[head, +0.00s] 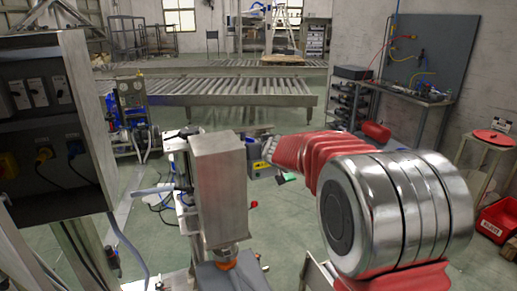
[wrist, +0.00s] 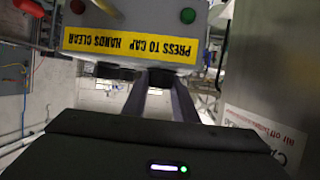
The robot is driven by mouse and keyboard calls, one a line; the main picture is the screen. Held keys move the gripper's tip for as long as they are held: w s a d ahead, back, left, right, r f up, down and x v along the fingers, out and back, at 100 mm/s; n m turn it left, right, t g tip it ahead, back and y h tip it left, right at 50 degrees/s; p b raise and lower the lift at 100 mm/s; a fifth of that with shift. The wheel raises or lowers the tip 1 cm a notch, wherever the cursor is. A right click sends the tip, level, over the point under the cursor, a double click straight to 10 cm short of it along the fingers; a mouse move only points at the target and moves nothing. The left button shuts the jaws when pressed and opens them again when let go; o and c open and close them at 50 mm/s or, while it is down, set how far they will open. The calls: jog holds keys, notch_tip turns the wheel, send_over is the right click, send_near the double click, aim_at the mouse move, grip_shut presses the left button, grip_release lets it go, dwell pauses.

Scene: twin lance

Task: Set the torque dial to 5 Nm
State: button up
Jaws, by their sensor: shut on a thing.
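A dark round knob (wrist: 163,77), which looks like the torque dial, sits at the edge of a grey machine housing (wrist: 205,58) in the wrist view. Its scale and pointer cannot be read. My gripper (wrist: 158,90) reaches up to this knob with its two dark fingers and is shut on it. The fingertips partly hide it. A yellow label (wrist: 130,45), upside down, reads "PRESS TO CAP HANDS CLEAR". In the head view my red-sleeved arm reaches behind the steel column (head: 218,185), and my fingertips cannot be made out.
A second black knob (wrist: 115,71) is close to the left of my fingers. Red and green buttons (wrist: 188,15) are on the housing. A steel panel (wrist: 265,70) stands close on the right. In the head view a control cabinet (head: 45,120) is at left; a roller conveyor (head: 235,90) lies behind.

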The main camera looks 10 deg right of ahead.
dwell(0.4)
jog(key=o, duration=1)
jog(key=shift+o, duration=0.2)
jog(key=shift+s, duration=0.1)
jog(key=a+v, duration=0.1)
jog(key=v, duration=1.2)
jog(key=shift+s+d, duration=0.3)
jog(key=shift+d, duration=0.2)
